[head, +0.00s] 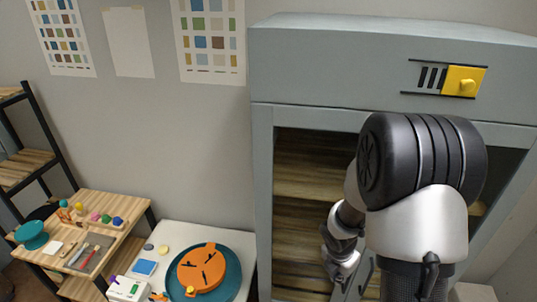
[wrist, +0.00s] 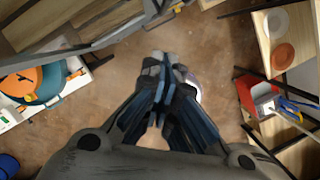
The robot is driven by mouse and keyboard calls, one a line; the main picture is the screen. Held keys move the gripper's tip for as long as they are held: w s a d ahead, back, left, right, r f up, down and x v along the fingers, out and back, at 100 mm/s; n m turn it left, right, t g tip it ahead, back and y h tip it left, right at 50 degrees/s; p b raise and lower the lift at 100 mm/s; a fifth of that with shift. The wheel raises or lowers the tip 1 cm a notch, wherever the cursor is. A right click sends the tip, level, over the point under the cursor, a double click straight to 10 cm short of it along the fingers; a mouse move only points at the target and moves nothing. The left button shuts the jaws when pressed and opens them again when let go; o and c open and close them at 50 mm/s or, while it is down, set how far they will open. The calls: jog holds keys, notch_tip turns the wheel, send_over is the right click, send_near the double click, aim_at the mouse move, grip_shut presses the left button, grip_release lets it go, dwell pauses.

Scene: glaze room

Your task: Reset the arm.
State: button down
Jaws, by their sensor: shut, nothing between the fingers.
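My gripper (wrist: 166,85) shows in the wrist view with its dark fingers together, shut and empty. It points down over the bare brown floor (wrist: 125,75) and touches nothing that I can see. In the head view my arm stands in front of the grey cabinet, its black and white links covering part of the opening. I cannot make out the fingertips there.
The grey cabinet (head: 262,190) has wooden shelves and a yellow slider (head: 463,80). A white table (head: 205,236) bears an orange disc (head: 218,264) on a teal round. A wooden table (head: 120,210) holds small items. A red container (wrist: 258,97) stands right in the wrist view.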

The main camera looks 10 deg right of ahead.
jog(key=s+a+f+m+t+y+b, duration=0.1)
jog(key=s+a+f+m+b, duration=0.1)
jog(key=s+a+m+b, duration=0.4)
jog(key=s+a+f+m+t+y+b, duration=0.1)
jog(key=s+a+m+b, duration=0.6)
jog(key=b, duration=1.8)
jog(key=s+f+m+t, duration=0.1)
jog(key=s+m, duration=0.5)
jog(key=m, duration=0.5)
jog(key=shift+s+f+b, duration=0.3)
jog(key=shift+s+b, duration=0.05)
